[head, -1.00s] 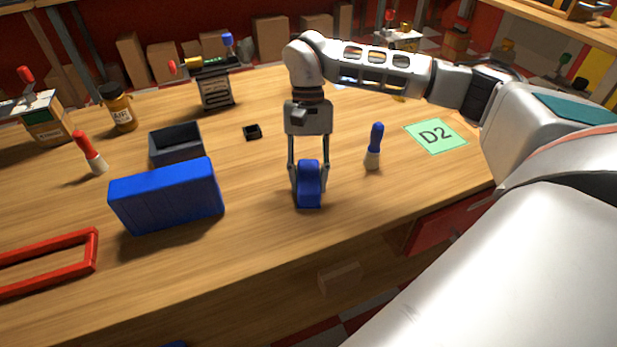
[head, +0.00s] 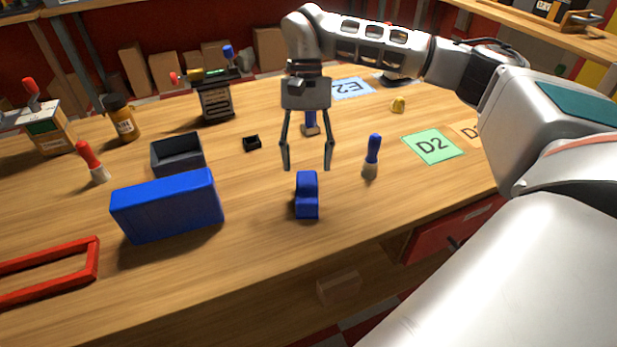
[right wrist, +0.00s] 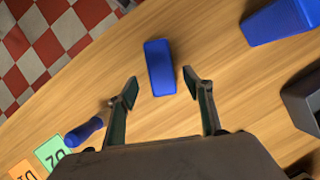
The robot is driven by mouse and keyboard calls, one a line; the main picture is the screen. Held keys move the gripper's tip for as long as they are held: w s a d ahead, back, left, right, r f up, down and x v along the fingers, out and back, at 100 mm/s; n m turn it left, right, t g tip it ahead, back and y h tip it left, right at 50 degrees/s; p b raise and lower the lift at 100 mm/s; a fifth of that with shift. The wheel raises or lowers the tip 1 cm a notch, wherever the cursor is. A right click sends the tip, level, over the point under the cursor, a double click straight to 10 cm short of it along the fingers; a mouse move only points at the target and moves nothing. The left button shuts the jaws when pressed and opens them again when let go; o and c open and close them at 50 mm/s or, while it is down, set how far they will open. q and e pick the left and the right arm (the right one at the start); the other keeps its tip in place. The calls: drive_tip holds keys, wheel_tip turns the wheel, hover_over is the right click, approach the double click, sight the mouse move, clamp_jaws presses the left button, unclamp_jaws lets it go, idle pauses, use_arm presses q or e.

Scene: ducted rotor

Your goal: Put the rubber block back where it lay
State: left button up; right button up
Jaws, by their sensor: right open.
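The rubber block, as I take it, is the small blue block (head: 307,196) with a stepped top, resting on the wooden table near its front edge. It also shows in the right wrist view (right wrist: 159,67), lying just beyond the fingertips. My right gripper (head: 307,166) is open and empty, above and slightly behind the block, fingers pointing down. In the right wrist view its open fingers (right wrist: 161,88) are spread wider than the block, apart from it. My left gripper is not in view.
A large blue box (head: 168,206) and a grey open bin (head: 177,154) stand to the left. A red frame (head: 50,270) lies front left. A small black tray (head: 252,143) sits behind.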

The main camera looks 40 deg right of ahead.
drive_tip(key=shift+p+v, duration=0.3)
drive_tip(key=shift+v, duration=2)
